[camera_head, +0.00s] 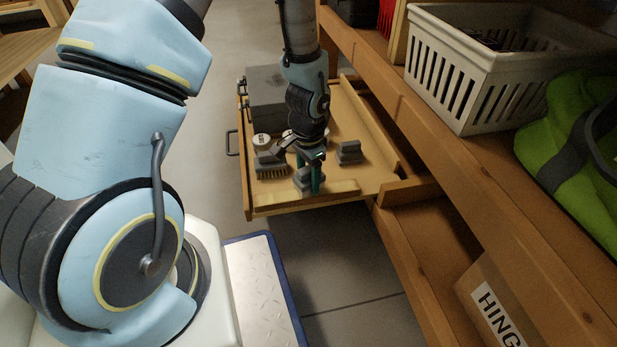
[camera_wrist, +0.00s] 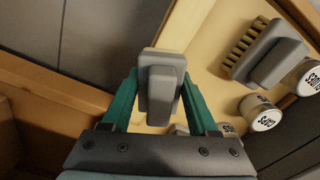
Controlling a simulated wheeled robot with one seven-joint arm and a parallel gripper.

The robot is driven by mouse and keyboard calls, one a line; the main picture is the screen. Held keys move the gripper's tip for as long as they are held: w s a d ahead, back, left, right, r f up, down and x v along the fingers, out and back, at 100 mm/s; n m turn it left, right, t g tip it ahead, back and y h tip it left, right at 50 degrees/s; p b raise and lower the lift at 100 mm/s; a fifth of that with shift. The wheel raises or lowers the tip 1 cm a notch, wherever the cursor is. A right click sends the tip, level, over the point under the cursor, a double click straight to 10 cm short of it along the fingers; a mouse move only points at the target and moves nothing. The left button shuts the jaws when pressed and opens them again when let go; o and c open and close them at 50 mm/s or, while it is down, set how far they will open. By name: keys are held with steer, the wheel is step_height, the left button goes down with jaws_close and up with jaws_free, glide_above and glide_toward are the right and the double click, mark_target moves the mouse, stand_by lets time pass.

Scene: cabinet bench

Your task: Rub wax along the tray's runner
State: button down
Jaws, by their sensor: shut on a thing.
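My gripper (camera_head: 309,172) points down over the near end of the wooden pull-out tray (camera_head: 262,204). Its teal fingers are shut on a grey block (camera_head: 303,187) with a raised grip; the held block also shows between the fingers in the wrist view (camera_wrist: 160,88). The block is near a pale wooden strip (camera_head: 338,190) along the tray's near edge; I cannot tell whether it touches it. I cannot tell which strip is the runner. A second grey block (camera_head: 348,152) stands on the tray to the right. A grey-backed brush (camera_head: 270,166) lies to the left, bristles showing in the wrist view (camera_wrist: 240,45).
A grey box (camera_head: 266,88) stands at the tray's back left, near a white-lidded can (camera_head: 262,140). A can marked CAPS (camera_wrist: 262,113) shows in the wrist view. The wooden bench (camera_head: 440,135) runs close along the right, carrying a white basket (camera_head: 470,85) and green bag (camera_head: 570,135).

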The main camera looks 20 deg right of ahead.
mark_target(332, 188)
steer(key=shift+f+b, duration=0.5)
steer(key=shift+f, duration=0.5)
steer(key=shift+d, duration=0.1)
steer(key=shift+s+d+r+p, duration=0.1)
steer(key=shift+d+p, duration=0.2)
steer(key=shift+d, duration=0.3)
steer(key=shift+s+d+r+p, duration=0.1)
steer(key=shift+d+p, duration=0.15)
steer(key=shift+d, duration=0.35)
steer(key=shift+s+d+f+p, duration=0.1)
steer(key=shift+d+p, duration=0.2)
steer(key=shift+d, duration=0.65)
steer(key=shift+s+d+f+p, duration=0.1)
steer(key=shift+d+p, duration=0.2)
steer(key=shift+d, duration=0.65)
steer(key=shift+a, duration=0.1)
steer(key=shift+w+a+p, duration=0.15)
steer(key=shift+a+p, duration=0.7)
steer(key=shift+a, duration=0.75)
steer(key=shift+w+a+r+p, duration=0.1)
steer(key=shift+a+p, duration=0.2)
steer(key=shift+a, duration=0.35)
steer(key=shift+w+a+r+p, duration=0.1)
steer(key=shift+a+p, duration=0.2)
steer(key=shift+a, duration=0.35)
steer(key=shift+a+f+p, duration=0.1)
steer(key=shift+a+p, duration=0.15)
steer(key=shift+p, duration=0.05)
